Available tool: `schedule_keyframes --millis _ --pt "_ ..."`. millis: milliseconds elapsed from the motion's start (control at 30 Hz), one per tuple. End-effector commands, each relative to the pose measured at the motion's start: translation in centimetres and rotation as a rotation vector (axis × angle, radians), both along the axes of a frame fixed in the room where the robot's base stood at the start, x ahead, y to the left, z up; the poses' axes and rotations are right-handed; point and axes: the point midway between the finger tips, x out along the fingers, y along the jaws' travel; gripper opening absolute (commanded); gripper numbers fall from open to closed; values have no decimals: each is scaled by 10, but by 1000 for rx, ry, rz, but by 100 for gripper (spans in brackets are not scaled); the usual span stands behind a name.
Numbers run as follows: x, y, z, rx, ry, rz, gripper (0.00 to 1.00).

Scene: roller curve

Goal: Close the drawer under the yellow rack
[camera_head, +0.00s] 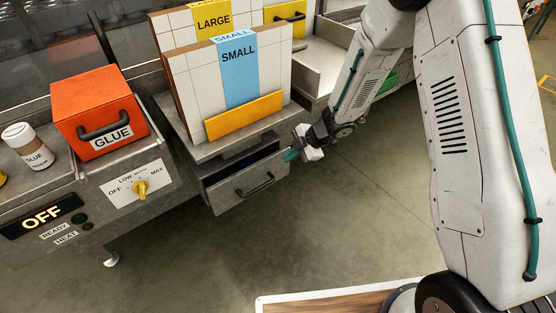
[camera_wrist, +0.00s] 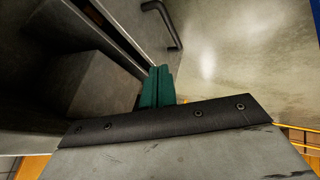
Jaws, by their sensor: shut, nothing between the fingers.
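An orange GLUE box (camera_head: 100,105) and a GLUE bottle (camera_head: 27,146) stand on the counter at the left. A control panel with a yellow knob (camera_head: 140,189) is left of the drawer. The floor (camera_head: 330,230) before the drawer is clear. A wood-topped surface (camera_head: 340,300) lies at the bottom.

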Motion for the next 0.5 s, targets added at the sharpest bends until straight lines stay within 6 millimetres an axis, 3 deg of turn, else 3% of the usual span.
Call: schedule_keyframes --millis 100,267,367,500 --pt "-21 32 -2 102 154 -237 0" --pt "-43 59 -5 292 463 -743 0" --pt "-54 62 -7 449 695 -1139 0" --pt "-61 47 -12 711 985 -1674 0"
